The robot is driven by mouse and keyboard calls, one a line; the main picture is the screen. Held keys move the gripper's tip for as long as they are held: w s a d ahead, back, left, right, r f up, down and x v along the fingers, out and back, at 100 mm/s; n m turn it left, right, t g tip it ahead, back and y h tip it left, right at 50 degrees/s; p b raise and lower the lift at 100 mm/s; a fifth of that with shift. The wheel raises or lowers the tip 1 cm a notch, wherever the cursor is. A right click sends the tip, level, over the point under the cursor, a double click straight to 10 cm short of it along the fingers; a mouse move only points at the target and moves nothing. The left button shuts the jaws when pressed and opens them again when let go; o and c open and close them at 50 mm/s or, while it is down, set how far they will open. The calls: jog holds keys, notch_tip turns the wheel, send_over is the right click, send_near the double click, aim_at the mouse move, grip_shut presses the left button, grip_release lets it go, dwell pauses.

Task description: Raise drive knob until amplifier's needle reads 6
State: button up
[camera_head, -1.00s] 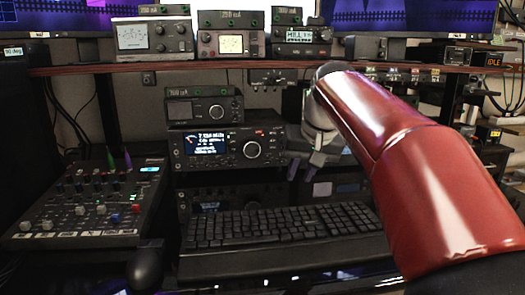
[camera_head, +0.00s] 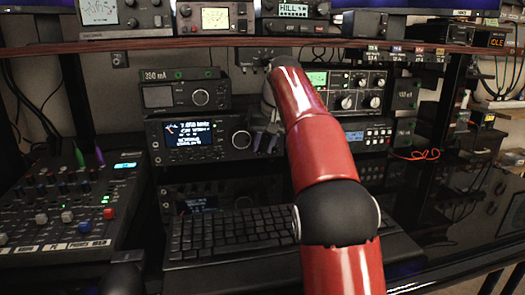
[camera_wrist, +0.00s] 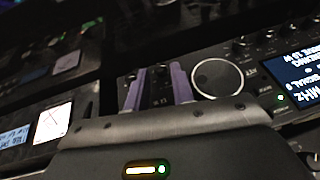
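My gripper (camera_head: 266,143) hangs in front of the radio (camera_head: 185,155), just right of its large round knob (camera_head: 242,140). In the wrist view its two purple fingers (camera_wrist: 158,86) are apart with nothing between them, beside the large knob (camera_wrist: 217,79). A unit with a green display (camera_head: 318,79) and several round knobs (camera_head: 348,102) stands to the right, partly behind my arm. A white-faced meter (camera_wrist: 52,122) shows at the left of the wrist view; its reading is too small to tell. I cannot tell which knob is the drive knob or which unit is the amplifier.
A smaller radio (camera_head: 180,95) sits on the large one. A keyboard (camera_head: 225,236) and a mixer (camera_head: 65,210) lie in front. A shelf (camera_head: 180,43) with meters (camera_head: 99,11) runs above. A unit with a blue display (camera_head: 354,136) is right of my arm.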

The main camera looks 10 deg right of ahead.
jog(key=shift+w+f, duration=0.2)
jog(key=shift+f, duration=0.25)
jog(key=shift+c, duration=0.2)
grip_shut()
jog(key=shift+d+r+y+p, duration=0.15)
jog(key=shift+d+y+p, duration=0.15)
jog(key=shift+y+p, duration=0.45)
jog(key=y, duration=0.1)
jog(key=m+y, duration=0.1)
jog(key=y, duration=0.1)
jog(key=shift+d+f+p, duration=0.15)
jog(key=shift+f+p, duration=0.2)
jog(key=shift+p, duration=0.05)
jog(key=shift+o, duration=0.2)
grip_release()
jog(key=shift+r, duration=0.1)
